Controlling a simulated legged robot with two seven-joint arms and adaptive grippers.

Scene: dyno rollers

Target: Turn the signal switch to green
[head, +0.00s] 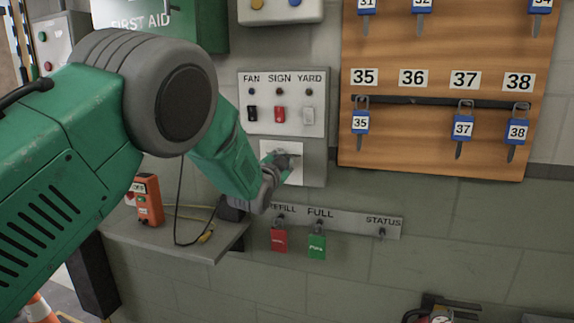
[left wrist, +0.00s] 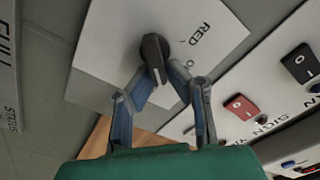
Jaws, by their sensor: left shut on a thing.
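The signal switch is a dark rotary knob (left wrist: 153,48) on a white plate (left wrist: 100,45). The plate also shows in the head view (head: 296,177), on the grey panel below the rocker switches. "RED" is printed beside the knob; another label is partly hidden by a finger. My left gripper (left wrist: 156,82) is shut on the knob, with one finger on each side of it. In the head view my left gripper (head: 281,162) reaches the plate from the left and covers most of the knob. My right gripper is not in view.
Rocker switches marked FAN, SIGN and YARD (head: 280,114) sit just above the plate. A strip with red and green tags (head: 317,246) hangs below. A wooden key board (head: 440,135) is on the right. A shelf (head: 215,240) with an orange device (head: 148,200) is lower left.

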